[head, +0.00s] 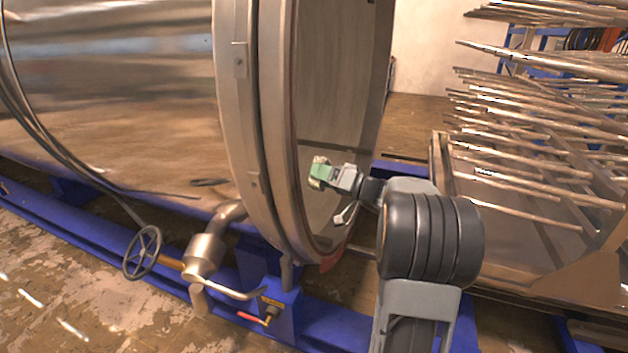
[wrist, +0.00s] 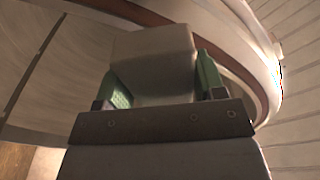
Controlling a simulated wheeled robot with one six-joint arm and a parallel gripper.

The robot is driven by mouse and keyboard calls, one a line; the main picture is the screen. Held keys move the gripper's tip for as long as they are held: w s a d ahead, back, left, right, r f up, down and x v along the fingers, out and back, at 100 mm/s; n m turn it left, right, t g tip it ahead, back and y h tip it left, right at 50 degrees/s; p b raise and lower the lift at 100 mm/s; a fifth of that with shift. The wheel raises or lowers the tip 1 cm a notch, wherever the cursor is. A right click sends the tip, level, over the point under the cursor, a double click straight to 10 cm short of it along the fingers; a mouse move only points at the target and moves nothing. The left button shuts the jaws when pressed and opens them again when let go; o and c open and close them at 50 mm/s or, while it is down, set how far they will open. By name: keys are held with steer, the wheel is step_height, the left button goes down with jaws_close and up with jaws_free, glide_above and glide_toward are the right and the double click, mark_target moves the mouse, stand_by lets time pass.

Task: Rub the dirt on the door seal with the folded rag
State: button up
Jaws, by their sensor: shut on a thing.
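My gripper (head: 321,174) is in front of the round opening of the chamber, near its lower inner part. In the wrist view its green-padded fingers (wrist: 158,82) are shut on the folded rag (wrist: 152,58), a pale grey block standing out beyond the fingertips. The door seal (wrist: 236,72) shows as a reddish-brown curved band along the round rim, behind and to the right of the rag. I cannot tell whether the rag touches it. I cannot make out any dirt on the seal; the rag and fingers hide part of the view.
The steel chamber (head: 110,100) fills the left, with its thick flange (head: 237,110) around the opening. A handwheel (head: 142,252) and a valve (head: 204,255) stand below on the blue frame (head: 100,255). A rack of metal rods (head: 540,130) stands close on the right.

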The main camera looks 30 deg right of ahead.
steer(key=shift+s+d, duration=0.45)
steer(key=shift+s+b, duration=0.1)
steer(key=shift+b, duration=0.25)
steer(key=b+v, duration=0.2)
steer(key=shift+s+d+r, duration=0.15)
steer(key=shift+s+d, duration=0.05)
steer(key=shift+d, duration=0.2)
